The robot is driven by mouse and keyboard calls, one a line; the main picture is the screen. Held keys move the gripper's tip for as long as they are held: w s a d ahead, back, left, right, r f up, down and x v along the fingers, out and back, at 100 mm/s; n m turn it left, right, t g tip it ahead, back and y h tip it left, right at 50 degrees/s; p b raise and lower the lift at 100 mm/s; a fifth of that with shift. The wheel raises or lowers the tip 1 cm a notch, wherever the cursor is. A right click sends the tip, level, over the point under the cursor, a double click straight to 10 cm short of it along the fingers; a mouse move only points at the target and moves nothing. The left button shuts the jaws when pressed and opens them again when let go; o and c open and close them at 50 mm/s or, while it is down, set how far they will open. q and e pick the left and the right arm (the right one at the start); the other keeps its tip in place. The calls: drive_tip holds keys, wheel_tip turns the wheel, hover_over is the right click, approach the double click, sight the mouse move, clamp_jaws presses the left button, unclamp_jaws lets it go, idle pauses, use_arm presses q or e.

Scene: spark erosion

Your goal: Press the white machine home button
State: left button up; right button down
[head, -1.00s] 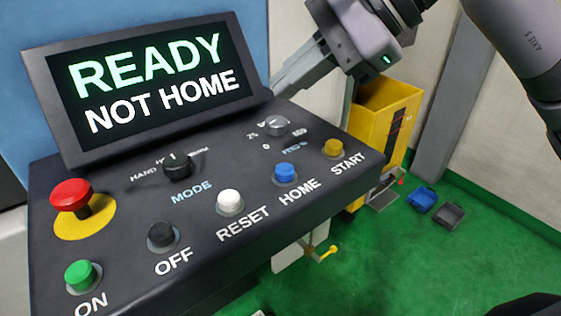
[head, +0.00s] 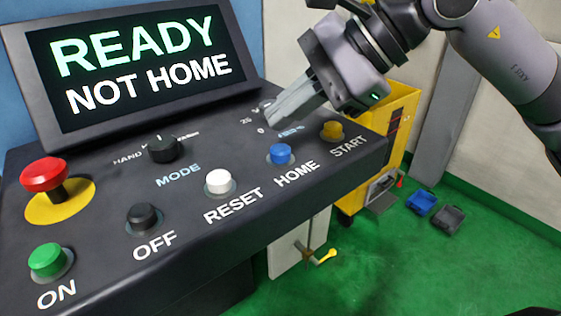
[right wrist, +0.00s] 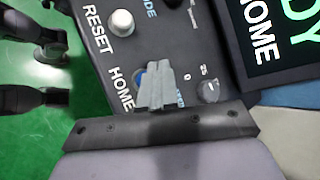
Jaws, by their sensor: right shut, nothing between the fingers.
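The button labelled HOME is blue (head: 280,154) and stands on the sloping dark panel (head: 215,262). The white button (head: 218,181) to its left is labelled RESET. My right gripper (head: 272,119) is shut and empty, its fingertips just behind the blue button in the head view, over the knob area. In the right wrist view, the fingers (right wrist: 155,72) partly cover the blue button (right wrist: 138,78), and the white button (right wrist: 122,22) is clear. Touch between fingers and panel cannot be told. The screen (head: 145,62) reads READY, NOT HOME.
A yellow START button (head: 332,129) is close on the right. A black mode knob (head: 163,149), black OFF button (head: 144,217), green ON button (head: 47,260) and red mushroom button (head: 45,174) are further left. A yellow cart (head: 388,112) stands behind the panel.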

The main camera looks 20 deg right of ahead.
drive_tip(key=shift+f, duration=0.55)
use_arm(q)
drive_tip(key=shift+w+d, duration=0.2)
drive_tip(key=shift+d, duration=0.1)
drive_tip(key=shift+a+f, duration=0.1)
drive_tip(key=shift+a, duration=0.1)
drive_tip(key=shift+d, duration=0.1)
idle(1.0)
drive_tip(key=shift+f+b, duration=0.55)
drive_tip(key=shift+b, duration=0.2)
use_arm(e)
drive_tip(key=shift+f, duration=0.45)
